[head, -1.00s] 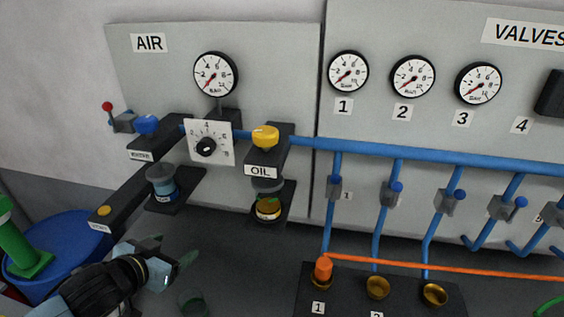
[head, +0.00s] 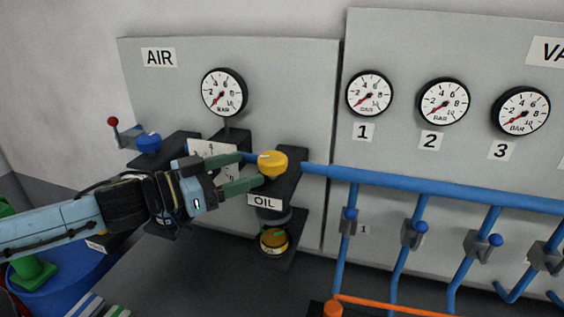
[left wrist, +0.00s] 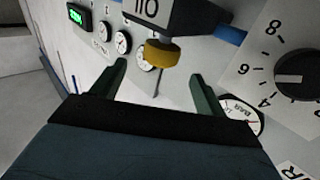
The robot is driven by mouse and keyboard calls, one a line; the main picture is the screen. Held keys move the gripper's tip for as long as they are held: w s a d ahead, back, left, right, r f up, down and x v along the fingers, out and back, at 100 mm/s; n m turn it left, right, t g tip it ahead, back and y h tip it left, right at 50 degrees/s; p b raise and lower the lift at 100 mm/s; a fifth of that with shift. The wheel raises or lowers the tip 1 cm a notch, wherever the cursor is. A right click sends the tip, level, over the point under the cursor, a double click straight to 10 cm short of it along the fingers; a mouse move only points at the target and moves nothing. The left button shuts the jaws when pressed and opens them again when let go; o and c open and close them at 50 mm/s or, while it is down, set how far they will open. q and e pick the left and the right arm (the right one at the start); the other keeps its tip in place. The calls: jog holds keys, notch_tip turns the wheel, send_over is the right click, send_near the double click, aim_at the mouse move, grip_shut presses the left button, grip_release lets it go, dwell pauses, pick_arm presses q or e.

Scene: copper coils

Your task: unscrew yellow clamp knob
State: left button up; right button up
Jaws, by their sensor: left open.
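The yellow clamp knob (head: 272,161) sits on top of the dark OIL block (head: 283,190) on the AIR panel. My left gripper (head: 251,169) is open, its two green fingers pointing right at the knob, with the tips close to its left side. In the left wrist view the knob (left wrist: 162,54) shows between and beyond the spread fingers of the gripper (left wrist: 159,72). Nothing is held. Whether a fingertip touches the knob I cannot tell. My right gripper is not in view.
A blue knob (head: 149,143) and a red-tipped lever (head: 113,122) are at the left. The regulator dial plate (head: 207,149) is partly hidden behind my gripper. A blue pipe (head: 400,182) runs right from the OIL block. A brass-coloured bowl (head: 274,240) hangs below it.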

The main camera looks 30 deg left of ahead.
aim_at(275, 155)
pick_arm(q)
jog(key=shift+b+x, duration=0.7)
jog(key=shift+x, duration=0.7)
jog(key=shift+b+x, duration=0.4)
jog(key=shift+x, duration=0.35)
jog(key=shift+w+r, duration=0.1)
jog(key=shift+w, duration=0.1)
jog(key=shift+p+x, duration=0.35)
jog(key=shift+x, duration=0.85)
jog(key=shift+w+d+r+p, duration=0.1)
jog(key=shift+w+d+p, duration=0.1)
jog(key=shift+w+p, duration=0.25)
jog(key=shift+w+d, duration=0.45)
jog(key=shift+w, duration=0.15)
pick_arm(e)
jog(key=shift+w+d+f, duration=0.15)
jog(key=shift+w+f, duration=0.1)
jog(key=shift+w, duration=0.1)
pick_arm(q)
jog(key=c, duration=1)
